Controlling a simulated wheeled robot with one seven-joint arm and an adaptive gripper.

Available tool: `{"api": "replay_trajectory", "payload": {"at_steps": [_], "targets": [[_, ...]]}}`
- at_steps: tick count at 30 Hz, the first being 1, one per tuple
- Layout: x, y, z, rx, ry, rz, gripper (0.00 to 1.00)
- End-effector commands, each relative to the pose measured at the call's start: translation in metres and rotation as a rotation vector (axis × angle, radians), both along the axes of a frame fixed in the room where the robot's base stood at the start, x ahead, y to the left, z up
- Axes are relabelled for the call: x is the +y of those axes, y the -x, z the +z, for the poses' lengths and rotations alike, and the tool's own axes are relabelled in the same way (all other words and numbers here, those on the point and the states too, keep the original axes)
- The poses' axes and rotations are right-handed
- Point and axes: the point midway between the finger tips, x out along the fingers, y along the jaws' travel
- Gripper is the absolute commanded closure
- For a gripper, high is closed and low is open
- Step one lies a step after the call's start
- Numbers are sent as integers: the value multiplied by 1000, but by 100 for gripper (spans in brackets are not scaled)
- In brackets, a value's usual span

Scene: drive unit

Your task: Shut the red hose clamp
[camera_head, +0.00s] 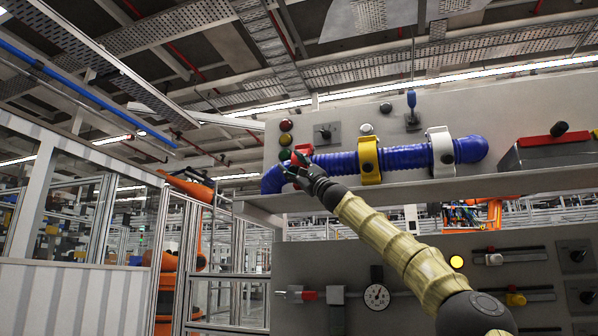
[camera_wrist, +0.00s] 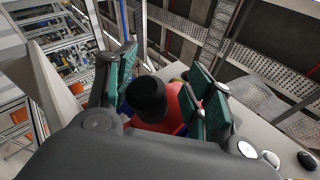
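The red hose clamp (camera_head: 303,151) sits at the left part of the blue corrugated hose (camera_head: 325,162) in the head view, partly hidden by my gripper (camera_head: 293,166). In the wrist view the red clamp (camera_wrist: 174,108) lies between my green-padded fingers, with its black knob (camera_wrist: 150,97) in front of it. My gripper (camera_wrist: 163,82) is open, with the fingers apart on either side of the knob and clamp. A gap shows left of the knob; contact on the right cannot be told. How far the clamp is closed cannot be told.
A yellow clamp (camera_head: 370,174) and a white clamp (camera_head: 441,168) stand along the hose to the right. The shelf (camera_head: 400,190) runs under the hose. A red-topped box (camera_head: 548,152) is at the far right. A blue-handled lever (camera_head: 411,99) and buttons are on the panel above.

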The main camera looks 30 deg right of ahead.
Motion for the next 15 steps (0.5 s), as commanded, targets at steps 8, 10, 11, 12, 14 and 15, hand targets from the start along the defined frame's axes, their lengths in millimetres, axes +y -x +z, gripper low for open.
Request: {"api": "replay_trajectory", "payload": {"at_steps": [8, 10, 11, 12, 14, 15], "targets": [[-7, 13, -10, -2, -3, 0, 48], [-10, 19, -14, -3, -4, 0, 48], [-11, 21, -15, -3, -4, -2, 48], [-12, 23, -19, -2, -4, -2, 48], [-15, 28, -22, -2, -5, -2, 48], [-16, 31, -25, -2, -6, -3, 48]]}}
